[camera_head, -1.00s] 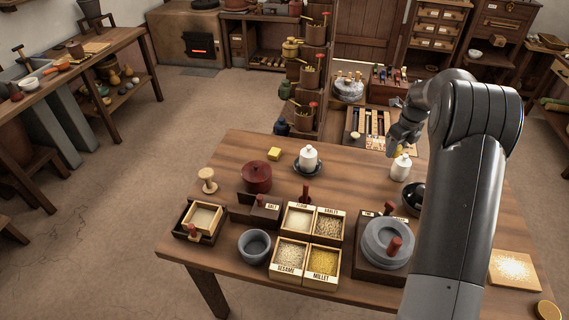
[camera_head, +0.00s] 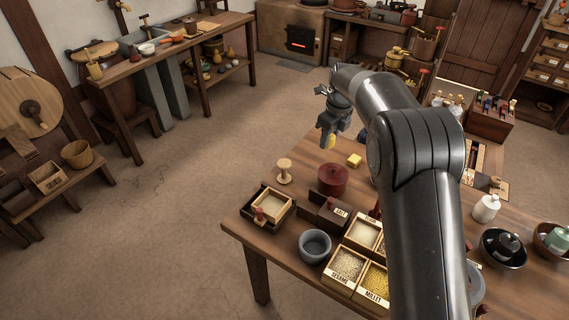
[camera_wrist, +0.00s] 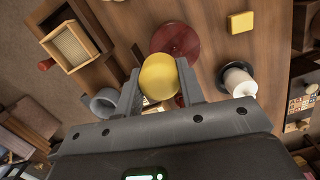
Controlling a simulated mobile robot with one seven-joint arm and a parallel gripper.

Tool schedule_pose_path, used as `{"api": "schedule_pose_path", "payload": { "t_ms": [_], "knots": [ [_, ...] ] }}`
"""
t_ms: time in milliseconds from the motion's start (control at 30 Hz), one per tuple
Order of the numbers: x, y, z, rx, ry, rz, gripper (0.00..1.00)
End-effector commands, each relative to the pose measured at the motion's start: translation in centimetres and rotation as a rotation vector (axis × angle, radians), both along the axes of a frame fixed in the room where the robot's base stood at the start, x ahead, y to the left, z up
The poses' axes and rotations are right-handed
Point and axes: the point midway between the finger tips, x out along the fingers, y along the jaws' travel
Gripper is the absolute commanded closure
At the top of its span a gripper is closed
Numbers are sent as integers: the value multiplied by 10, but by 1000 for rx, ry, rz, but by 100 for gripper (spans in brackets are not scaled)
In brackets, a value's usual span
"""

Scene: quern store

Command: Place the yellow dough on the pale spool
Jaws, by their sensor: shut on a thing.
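My gripper (camera_head: 329,134) hangs above the far left part of the table, shut on the rounded yellow dough (camera_head: 328,142). In the wrist view the dough (camera_wrist: 158,77) sits between the two fingers, clear of the table. The pale spool (camera_head: 284,171) stands upright on the table near its left edge, with its flat top bare. My gripper is above, beyond and to the right of the spool. I cannot make the spool out clearly in the wrist view.
A yellow block (camera_head: 354,160) and a dark red lidded pot (camera_head: 332,179) stand right of the spool. A wooden tray (camera_head: 267,212), a grey bowl (camera_head: 314,246) and grain boxes (camera_head: 346,264) are nearer. My arm hides part of the table. Floor lies open to the left.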

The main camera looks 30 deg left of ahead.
Motion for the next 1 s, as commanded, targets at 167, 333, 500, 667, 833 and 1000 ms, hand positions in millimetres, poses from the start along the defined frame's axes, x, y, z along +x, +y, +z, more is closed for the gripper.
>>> {"api": "schedule_pose_path", "payload": {
  "t_ms": [167,333,500,667,833,1000],
  "knots": [
    [-15,24,0,0,-1,29,88],
    [-24,53,-17,-1,1,33,88],
    [-33,91,-42,-1,1,33,88],
    [-40,120,-59,0,0,31,88],
    [-44,134,-67,-1,1,30,88],
    [-44,134,-80,-1,1,29,88]
  ]
}}
